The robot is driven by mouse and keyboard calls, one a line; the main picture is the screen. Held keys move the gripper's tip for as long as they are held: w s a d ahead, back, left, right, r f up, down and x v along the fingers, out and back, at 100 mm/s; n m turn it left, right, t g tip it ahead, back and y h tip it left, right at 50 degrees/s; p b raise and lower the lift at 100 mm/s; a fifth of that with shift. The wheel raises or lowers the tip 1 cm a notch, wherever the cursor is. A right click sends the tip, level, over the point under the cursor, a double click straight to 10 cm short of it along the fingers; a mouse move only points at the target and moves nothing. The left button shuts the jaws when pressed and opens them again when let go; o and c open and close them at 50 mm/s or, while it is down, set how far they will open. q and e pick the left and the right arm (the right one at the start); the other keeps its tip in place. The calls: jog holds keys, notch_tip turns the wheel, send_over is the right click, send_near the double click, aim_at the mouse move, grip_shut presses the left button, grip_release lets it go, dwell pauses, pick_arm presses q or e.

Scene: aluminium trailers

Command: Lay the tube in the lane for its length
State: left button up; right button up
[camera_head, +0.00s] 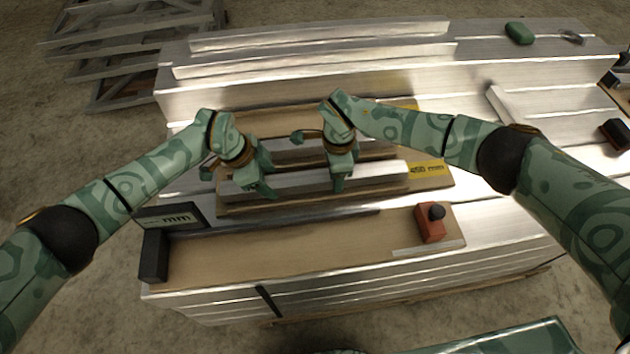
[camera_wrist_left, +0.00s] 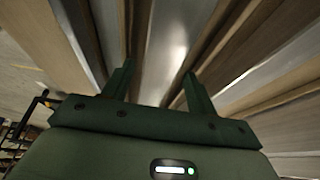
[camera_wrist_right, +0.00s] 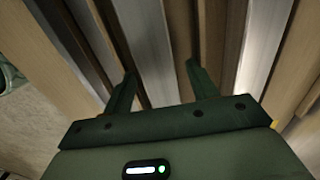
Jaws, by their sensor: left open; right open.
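A wooden lane board (camera_head: 435,178) lies on the metal bed, with a yellow "450 mm" label at its right end. A bright metal tube or bar (camera_head: 375,182) runs along its front lane, and another metal bar (camera_head: 375,149) lies behind it. I cannot tell for sure which is the tube. My left gripper (camera_head: 236,178) is open over the left part; a shiny metal bar (camera_wrist_left: 165,45) shows between its fingers in the left wrist view. My right gripper (camera_head: 320,157) is open over the middle; a metal bar (camera_wrist_right: 147,45) and wood show between its fingers. Nothing is visibly held.
A dark display reading "mm" (camera_head: 172,219) stands at the front left. A red block with a black knob (camera_head: 431,223) stands at the front right. A green object (camera_head: 519,33) lies at the back right. Wood between display and red block is clear.

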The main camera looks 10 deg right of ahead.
pick_arm(q)
notch_tip(320, 180, up, 29)
jog(key=a+t+p, duration=0.1)
jog(key=p, duration=1.9)
jog(key=shift+s+t, duration=0.35)
jog(key=shift+t, duration=0.05)
pick_arm(e)
notch_tip(320, 180, up, 40)
jog(key=s+t, duration=0.1)
jog(key=s, duration=0.1)
jog(key=shift+a+f+t, duration=0.15)
jog(key=shift+a+t, duration=0.25)
jog(key=shift+a, duration=0.05)
pick_arm(q)
jog(key=shift+a, duration=0.1)
pick_arm(e)
jog(key=shift+s, duration=0.15)
